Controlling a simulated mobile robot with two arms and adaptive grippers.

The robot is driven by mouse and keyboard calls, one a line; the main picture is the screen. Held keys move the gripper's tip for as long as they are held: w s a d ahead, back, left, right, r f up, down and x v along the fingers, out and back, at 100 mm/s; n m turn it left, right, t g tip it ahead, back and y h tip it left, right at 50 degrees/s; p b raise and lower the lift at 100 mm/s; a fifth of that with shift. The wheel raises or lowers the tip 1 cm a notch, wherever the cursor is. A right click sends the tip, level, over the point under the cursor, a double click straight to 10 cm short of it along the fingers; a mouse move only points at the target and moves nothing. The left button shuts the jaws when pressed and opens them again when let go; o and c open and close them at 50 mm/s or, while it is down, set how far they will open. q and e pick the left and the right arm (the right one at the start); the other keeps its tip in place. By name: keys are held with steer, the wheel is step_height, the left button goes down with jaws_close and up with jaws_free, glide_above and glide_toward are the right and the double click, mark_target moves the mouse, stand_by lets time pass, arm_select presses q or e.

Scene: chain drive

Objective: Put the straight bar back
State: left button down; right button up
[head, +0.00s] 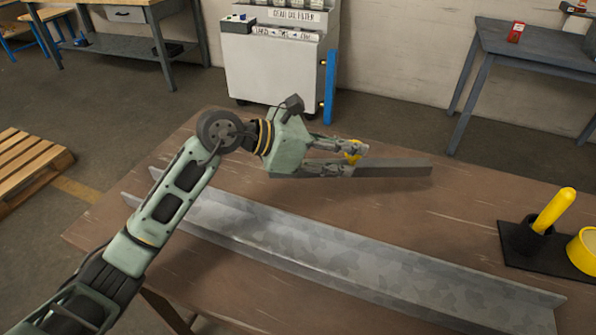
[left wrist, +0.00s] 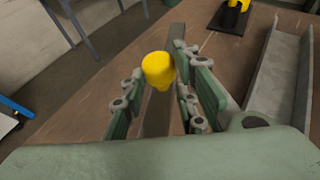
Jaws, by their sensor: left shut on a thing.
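The straight bar (head: 395,168) is a flat grey strip with a yellow knob (head: 353,151) on it. My left gripper (head: 345,158) is shut on the bar near the knob, and the bar sticks out to the right over the brown table. In the left wrist view the bar (left wrist: 177,35) runs away between the fingers, with the yellow knob (left wrist: 158,70) between them. I cannot tell whether the bar touches the tabletop. My right gripper is not in view.
A long grey metal channel (head: 330,245) lies across the table (head: 450,215) in front of the bar. At the right is a black holder (head: 520,258) with a yellow-handled item (head: 554,211), beside a yellow round container (head: 584,252). The tabletop between bar and channel is clear.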

arm_select(q)
steer(key=w+a+f, duration=0.1)
steer(key=a+f, duration=0.1)
steer(key=w+a+f+p, duration=0.1)
steer(key=a+f, duration=0.2)
steer(key=w+a+f+p, duration=0.1)
steer(key=a+f, duration=0.1)
steer(key=f, duration=0.1)
steer(key=shift+w+a+f, duration=0.15)
steer(key=shift+a, duration=0.15)
steer(key=shift+f, duration=0.1)
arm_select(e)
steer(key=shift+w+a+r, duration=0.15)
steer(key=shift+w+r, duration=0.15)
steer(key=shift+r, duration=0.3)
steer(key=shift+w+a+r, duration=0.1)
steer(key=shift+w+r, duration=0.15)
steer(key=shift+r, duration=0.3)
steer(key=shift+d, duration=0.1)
arm_select(q)
steer(key=c, duration=1.8)
jaws_free()
steer(key=shift+f, duration=0.35)
steer(key=o, duration=0.4)
steer(key=shift+r, duration=0.1)
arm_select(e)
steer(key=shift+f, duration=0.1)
arm_select(q)
steer(key=shift+o, duration=0.2)
